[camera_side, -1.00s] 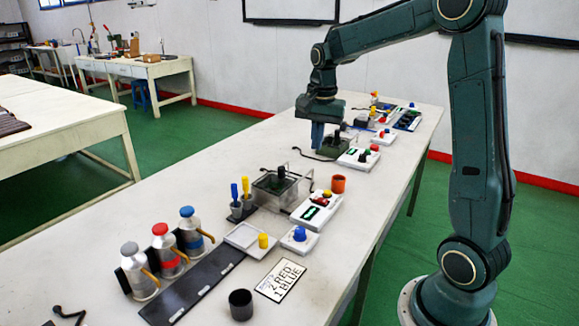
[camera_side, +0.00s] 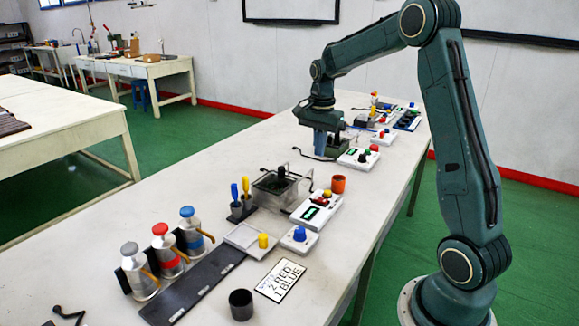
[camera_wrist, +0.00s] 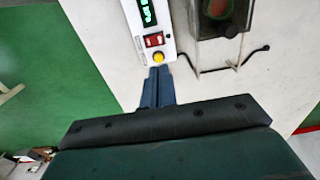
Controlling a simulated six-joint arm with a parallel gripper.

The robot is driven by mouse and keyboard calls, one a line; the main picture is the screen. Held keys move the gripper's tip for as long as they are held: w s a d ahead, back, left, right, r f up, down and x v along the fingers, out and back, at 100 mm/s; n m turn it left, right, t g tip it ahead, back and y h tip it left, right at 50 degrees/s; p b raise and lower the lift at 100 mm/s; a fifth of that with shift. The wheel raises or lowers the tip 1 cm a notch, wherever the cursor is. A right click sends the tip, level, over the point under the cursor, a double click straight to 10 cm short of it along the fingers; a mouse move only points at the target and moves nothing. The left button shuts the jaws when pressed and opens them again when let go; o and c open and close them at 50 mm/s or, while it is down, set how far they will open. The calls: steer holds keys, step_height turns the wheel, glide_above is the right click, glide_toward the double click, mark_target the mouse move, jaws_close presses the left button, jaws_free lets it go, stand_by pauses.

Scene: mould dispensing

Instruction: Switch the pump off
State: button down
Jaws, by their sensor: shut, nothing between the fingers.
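A white control box (camera_side: 316,209) with a green display, a red switch and a yellow button lies mid-table in the side view. In the wrist view the same kind of box (camera_wrist: 147,25) shows at the top, with the red rocker switch (camera_wrist: 153,40) above the yellow button (camera_wrist: 158,57). No label naming the pump is readable. My gripper (camera_wrist: 157,72) is shut and empty, its tips just below the yellow button in that picture. In the side view my gripper (camera_side: 320,152) points down beyond the box, apart from it. The switch's position cannot be told.
A clear tank (camera_side: 270,191) with a wire handle stands left of the box. Another white control box (camera_side: 358,158) is right of my gripper. A white box with a blue knob (camera_side: 299,233) and several bottles are nearer the camera.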

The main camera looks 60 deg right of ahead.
mark_target(318, 198)
steer(key=shift+f, duration=0.15)
step_height(318, 198, down, 14)
steer(key=shift+r, duration=0.15)
stand_by(0.5)
stand_by(0.3)
stand_by(0.4)
steer(key=shift+s, duration=0.15)
steer(key=shift+s+r, duration=0.1)
steer(key=shift+s, duration=0.35)
